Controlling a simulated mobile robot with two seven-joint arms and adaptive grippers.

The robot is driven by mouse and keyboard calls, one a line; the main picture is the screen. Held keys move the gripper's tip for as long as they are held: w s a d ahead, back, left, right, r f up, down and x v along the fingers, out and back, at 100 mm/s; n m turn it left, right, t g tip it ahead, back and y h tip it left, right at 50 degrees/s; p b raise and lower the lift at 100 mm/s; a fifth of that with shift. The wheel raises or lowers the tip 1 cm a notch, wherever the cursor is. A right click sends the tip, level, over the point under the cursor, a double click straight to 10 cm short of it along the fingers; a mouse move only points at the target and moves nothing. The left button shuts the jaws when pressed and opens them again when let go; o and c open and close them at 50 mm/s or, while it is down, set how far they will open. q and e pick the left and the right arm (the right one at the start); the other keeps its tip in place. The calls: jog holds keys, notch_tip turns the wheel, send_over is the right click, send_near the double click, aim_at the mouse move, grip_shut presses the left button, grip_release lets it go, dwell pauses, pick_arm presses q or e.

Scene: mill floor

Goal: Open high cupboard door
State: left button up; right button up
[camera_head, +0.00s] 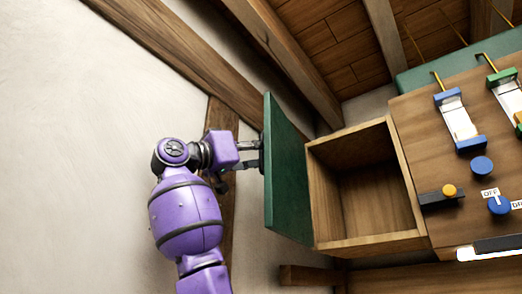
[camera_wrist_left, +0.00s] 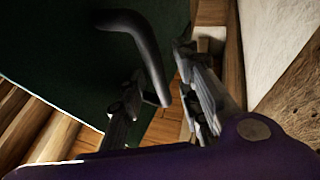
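The high cupboard (camera_head: 365,185) is a wooden box with a green door (camera_head: 286,170) hinged on its left side. The door stands wide open, and the cupboard's inside looks empty. My left gripper (camera_head: 258,155) is at the door's outer face. In the left wrist view the dark bar handle (camera_wrist_left: 148,55) on the green door (camera_wrist_left: 50,50) reaches between the two fingers of my left gripper (camera_wrist_left: 160,100). The fingers are apart, with a gap visible beside the handle. The handle is hard to make out in the head view. My right gripper is in neither view.
A wooden panel with blue knobs (camera_head: 481,166), a yellow button (camera_head: 449,190) and clamp-like fittings (camera_head: 459,120) adjoins the cupboard on the right. A pale wall (camera_head: 80,130) with wooden beams (camera_head: 185,65) lies to the left, behind my left arm.

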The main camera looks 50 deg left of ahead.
pick_arm(q)
jog(key=shift+w+f, duration=0.1)
jog(key=shift+w, duration=0.2)
jog(key=v, duration=1.2)
jog(key=shift+c, duration=0.3)
